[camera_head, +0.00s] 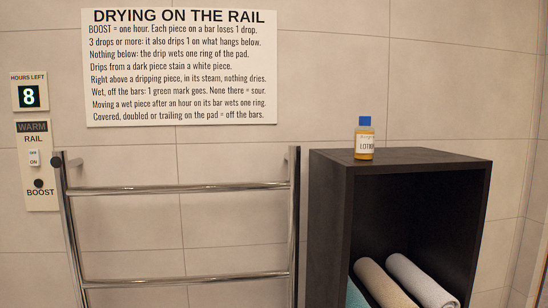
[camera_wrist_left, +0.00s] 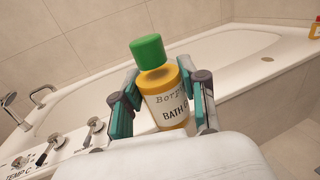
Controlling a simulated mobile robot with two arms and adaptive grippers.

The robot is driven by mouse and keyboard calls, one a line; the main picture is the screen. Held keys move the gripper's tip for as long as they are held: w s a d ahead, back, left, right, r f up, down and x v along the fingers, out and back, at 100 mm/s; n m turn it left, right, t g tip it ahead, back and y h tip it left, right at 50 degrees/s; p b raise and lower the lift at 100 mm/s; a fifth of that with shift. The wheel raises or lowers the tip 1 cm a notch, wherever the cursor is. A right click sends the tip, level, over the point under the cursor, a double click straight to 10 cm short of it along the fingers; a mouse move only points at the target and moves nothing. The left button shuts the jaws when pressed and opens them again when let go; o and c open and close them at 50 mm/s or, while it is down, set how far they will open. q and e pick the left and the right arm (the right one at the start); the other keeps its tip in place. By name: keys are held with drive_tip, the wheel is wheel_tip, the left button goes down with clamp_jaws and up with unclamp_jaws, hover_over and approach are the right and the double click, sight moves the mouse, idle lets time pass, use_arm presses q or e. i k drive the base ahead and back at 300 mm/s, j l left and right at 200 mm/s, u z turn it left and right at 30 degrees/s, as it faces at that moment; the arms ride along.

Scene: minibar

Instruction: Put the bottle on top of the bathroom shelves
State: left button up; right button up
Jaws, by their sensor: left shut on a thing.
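A yellow bottle (camera_wrist_left: 165,98) with a green cap and a white label reading "BATH" stands between the fingers of my left gripper (camera_wrist_left: 163,108) in the left wrist view. The gripper is shut on its sides, and the bottle leans a little. The dark bathroom shelves (camera_head: 425,158) stand at the right in the head view. A yellow lotion bottle (camera_head: 365,140) with a blue cap stands upright on the top, near its left side. Neither gripper shows in the head view.
The shelf top is bare right of the lotion bottle. Rolled towels (camera_head: 418,280) lie inside. A chrome towel rail (camera_head: 180,189) is left of the shelves. In the wrist view a white bathtub (camera_wrist_left: 235,80) lies behind the bottle, with taps (camera_wrist_left: 55,143) at left.

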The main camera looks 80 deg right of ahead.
sight(414, 153)
drive_tip(key=k+j+z, duration=0.1)
drive_tip(key=z, duration=0.3)
drive_tip(key=j+z, duration=0.1)
drive_tip(key=z, duration=0.3)
drive_tip(key=k+z, duration=0.15)
drive_tip(key=z, duration=0.2)
drive_tip(key=k+z, duration=0.15)
drive_tip(key=z, duration=0.25)
